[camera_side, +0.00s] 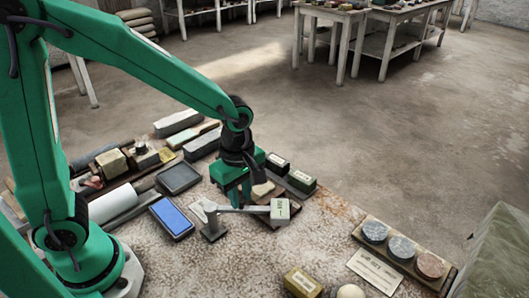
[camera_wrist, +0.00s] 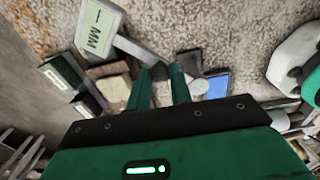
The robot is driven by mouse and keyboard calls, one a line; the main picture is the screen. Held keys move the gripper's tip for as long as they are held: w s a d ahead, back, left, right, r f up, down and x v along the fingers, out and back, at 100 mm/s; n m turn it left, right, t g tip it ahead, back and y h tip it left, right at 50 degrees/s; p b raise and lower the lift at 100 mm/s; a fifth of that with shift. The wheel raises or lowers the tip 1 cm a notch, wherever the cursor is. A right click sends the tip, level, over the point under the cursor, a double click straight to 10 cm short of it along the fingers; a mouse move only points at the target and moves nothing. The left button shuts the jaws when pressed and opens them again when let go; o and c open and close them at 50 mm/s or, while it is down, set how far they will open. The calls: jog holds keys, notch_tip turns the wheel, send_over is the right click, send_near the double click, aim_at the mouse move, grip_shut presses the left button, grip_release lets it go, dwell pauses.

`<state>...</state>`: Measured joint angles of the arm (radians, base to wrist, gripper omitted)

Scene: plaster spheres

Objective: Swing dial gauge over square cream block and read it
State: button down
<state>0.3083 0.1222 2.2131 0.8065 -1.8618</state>
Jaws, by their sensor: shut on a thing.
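The dial gauge has a pale boxy head (camera_side: 280,211) with a light green display, a thin grey arm and a grey stand (camera_side: 213,228). In the wrist view its display (camera_wrist: 95,30) shows a dash-like mark and "MM". My gripper (camera_side: 237,205) is over the gauge arm between stand and head. In the wrist view the fingertips (camera_wrist: 161,70) are shut on that arm. A cream block (camera_side: 263,189) lies on a brown board just behind the arm, left of the head, partly hidden by my gripper. It appears left of my fingers in the wrist view.
Two small dark labelled boxes (camera_side: 301,181) stand behind the head. A blue-topped pad (camera_side: 171,217) lies left of the stand. At right are a tray of three discs (camera_side: 401,247), a card (camera_side: 374,271), a yellow box (camera_side: 302,282) and a sphere (camera_side: 350,291). The front middle is bare.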

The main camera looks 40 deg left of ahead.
jog(key=shift+w+a+n, duration=0.35)
jog(key=shift+a+n, duration=0.55)
jog(key=shift+n, duration=0.65)
jog(key=shift+w+a+n, duration=0.4)
jog(key=shift+a+n, duration=0.45)
jog(key=shift+n, duration=0.75)
jog(key=shift+w+a+n, duration=0.35)
jog(key=shift+a+n, duration=0.55)
jog(key=shift+n, duration=0.65)
jog(key=c, duration=1.3)
grip_release()
jog(key=shift+o, duration=0.2)
notch_tip(320, 180, up, 8)
jog(key=shift+a, duration=0.1)
